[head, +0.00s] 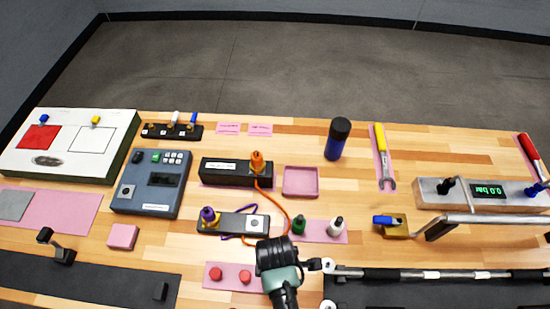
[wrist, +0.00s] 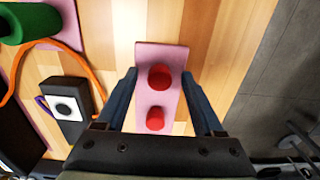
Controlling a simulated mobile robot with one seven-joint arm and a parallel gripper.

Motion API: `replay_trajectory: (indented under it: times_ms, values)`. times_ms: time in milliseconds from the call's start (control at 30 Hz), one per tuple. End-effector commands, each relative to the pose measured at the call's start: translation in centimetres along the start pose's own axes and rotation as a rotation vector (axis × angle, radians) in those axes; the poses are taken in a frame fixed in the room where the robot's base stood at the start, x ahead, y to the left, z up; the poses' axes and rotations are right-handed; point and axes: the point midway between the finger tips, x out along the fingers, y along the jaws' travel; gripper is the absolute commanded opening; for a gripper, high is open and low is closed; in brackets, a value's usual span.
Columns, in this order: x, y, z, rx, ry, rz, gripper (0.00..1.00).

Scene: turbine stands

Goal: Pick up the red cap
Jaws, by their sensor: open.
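Two red caps stand on a pink mat (head: 230,285) near the front of the bench, a left red cap (head: 215,274) and a right red cap (head: 245,277). In the wrist view, one red cap (wrist: 160,77) is framed between the fingertips and the other red cap (wrist: 155,119) appears nearer the palm, both on the pink mat (wrist: 162,54). My gripper (wrist: 160,73) is open and empty, with one finger on each side of the mat in the picture. I cannot tell its height above the caps. The fingertips are not clear in the head view.
An orange cable (head: 283,203) runs from the black box, near a grey block with a white button (head: 256,223). A dark strip (head: 90,281) lies left of the mat.

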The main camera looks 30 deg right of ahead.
Motion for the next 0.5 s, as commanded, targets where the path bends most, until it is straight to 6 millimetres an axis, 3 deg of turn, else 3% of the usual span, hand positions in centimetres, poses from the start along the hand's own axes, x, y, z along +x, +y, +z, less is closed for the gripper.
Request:
replay_trajectory:
  times_ms: [67, 433, 500]
  values:
    - [-0.02, 0.02, -0.01, 0.000, 0.000, 0.000, 0.69]
    - [-0.06, 0.01, -0.01, 0.000, 0.000, 0.000, 0.03]
    - [-0.06, 0.01, -0.01, 0.000, 0.000, 0.000, 0.00]
